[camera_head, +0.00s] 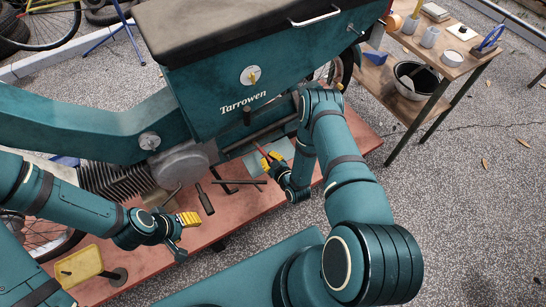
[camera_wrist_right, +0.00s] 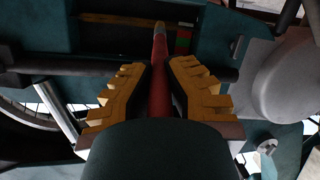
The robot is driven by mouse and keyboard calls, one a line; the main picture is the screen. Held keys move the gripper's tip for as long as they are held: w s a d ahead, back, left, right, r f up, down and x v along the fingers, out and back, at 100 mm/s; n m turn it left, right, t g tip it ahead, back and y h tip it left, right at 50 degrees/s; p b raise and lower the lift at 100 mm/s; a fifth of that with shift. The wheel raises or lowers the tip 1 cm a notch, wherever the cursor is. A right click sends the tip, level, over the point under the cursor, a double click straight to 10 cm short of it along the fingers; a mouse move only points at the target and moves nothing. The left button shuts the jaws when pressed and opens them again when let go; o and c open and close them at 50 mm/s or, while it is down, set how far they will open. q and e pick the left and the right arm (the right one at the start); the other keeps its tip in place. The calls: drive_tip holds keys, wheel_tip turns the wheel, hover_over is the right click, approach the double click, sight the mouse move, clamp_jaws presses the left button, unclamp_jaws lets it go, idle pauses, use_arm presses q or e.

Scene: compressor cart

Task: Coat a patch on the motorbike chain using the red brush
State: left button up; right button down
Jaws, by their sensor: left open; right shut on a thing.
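The teal motorbike (camera_head: 215,100) marked "Tarrowen" stands on a reddish platform. My right gripper (camera_head: 271,160) is shut on the red brush (camera_head: 261,149), beside the lower side of the bike. In the right wrist view the red brush (camera_wrist_right: 159,75) sticks out between the yellow fingers, its greyish tip pointing away toward a dark recess. A thin brownish strip (camera_wrist_right: 115,18) crosses near that tip; I cannot tell if it is the chain, or whether the tip touches it. My left gripper (camera_head: 184,222) is open and empty, low over the platform's front.
Dark tools (camera_head: 205,200) lie on the platform (camera_head: 235,215) between my grippers. A yellow tray (camera_head: 78,267) sits at its front left. A wooden table (camera_head: 440,50) with cups stands at the upper right, a black bucket (camera_head: 415,80) beneath. The speckled ground at right is mostly clear.

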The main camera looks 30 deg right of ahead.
drive_tip(key=a, duration=0.4)
drive_tip(key=shift+s+a, duration=0.1)
drive_tip(key=shift+a, duration=0.3)
drive_tip(key=shift+d, duration=0.15)
drive_tip(key=d+b, duration=0.2)
drive_tip(key=d, duration=1)
drive_tip(key=shift+w+d+b, duration=0.15)
drive_tip(key=shift+w+b, duration=0.2)
drive_tip(key=shift+w, duration=0.05)
idle(0.8)
drive_tip(key=s+p, duration=0.1)
drive_tip(key=s, duration=0.5)
drive_tip(key=shift+d, duration=0.2)
drive_tip(key=shift+s, duration=0.1)
idle(0.3)
